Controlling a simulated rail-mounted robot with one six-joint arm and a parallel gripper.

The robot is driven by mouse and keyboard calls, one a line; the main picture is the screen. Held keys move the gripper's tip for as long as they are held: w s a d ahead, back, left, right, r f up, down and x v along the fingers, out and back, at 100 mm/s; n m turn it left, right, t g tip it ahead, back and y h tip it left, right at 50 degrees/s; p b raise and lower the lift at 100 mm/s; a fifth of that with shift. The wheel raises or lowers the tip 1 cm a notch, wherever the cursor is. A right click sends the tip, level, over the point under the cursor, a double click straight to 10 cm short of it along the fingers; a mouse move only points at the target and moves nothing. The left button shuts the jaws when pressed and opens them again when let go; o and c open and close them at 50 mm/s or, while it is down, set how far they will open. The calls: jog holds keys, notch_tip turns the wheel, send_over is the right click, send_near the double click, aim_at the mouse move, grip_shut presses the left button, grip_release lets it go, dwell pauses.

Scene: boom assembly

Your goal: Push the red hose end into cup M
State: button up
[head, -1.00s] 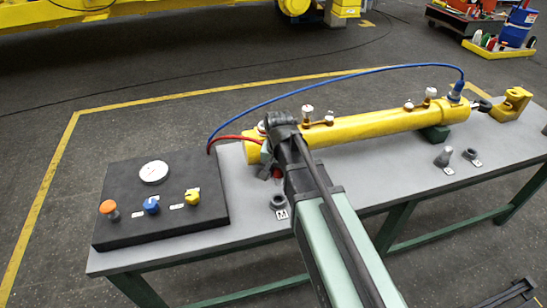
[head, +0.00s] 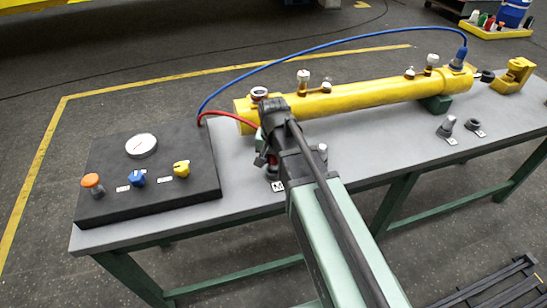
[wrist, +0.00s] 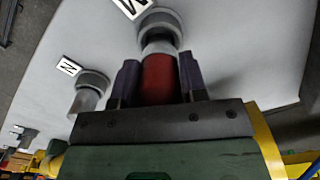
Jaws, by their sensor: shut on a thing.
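My gripper (head: 268,158) is shut on the red hose end (wrist: 160,78), seen between its two fingers in the wrist view (wrist: 160,85). The hose end's pale metal tip points at cup M (wrist: 160,22), a grey ring beside a white label with a black M. The tip overlaps the cup's mouth in the wrist view; I cannot tell how far it is inside. In the head view cup M (head: 272,173) is right under my gripper and partly hidden. The red hose (head: 232,117) runs from the black panel to my gripper.
A yellow cylinder (head: 345,100) with several fittings lies behind my gripper. A blue hose (head: 330,41) arches over it. The black panel (head: 205,180) with gauge and knobs is at left. A second cup with a grey plug (wrist: 90,92) stands beside cup M.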

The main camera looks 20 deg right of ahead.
jog(key=shift+f, duration=0.55)
jog(key=o, duration=1.1)
jog(key=shift+o, duration=0.2)
notch_tip(320, 180, up, 11)
jog(key=p, duration=1)
jog(key=shift+r+p, duration=0.15)
jog(key=shift+p, duration=0.25)
jog(key=shift+f, duration=0.2)
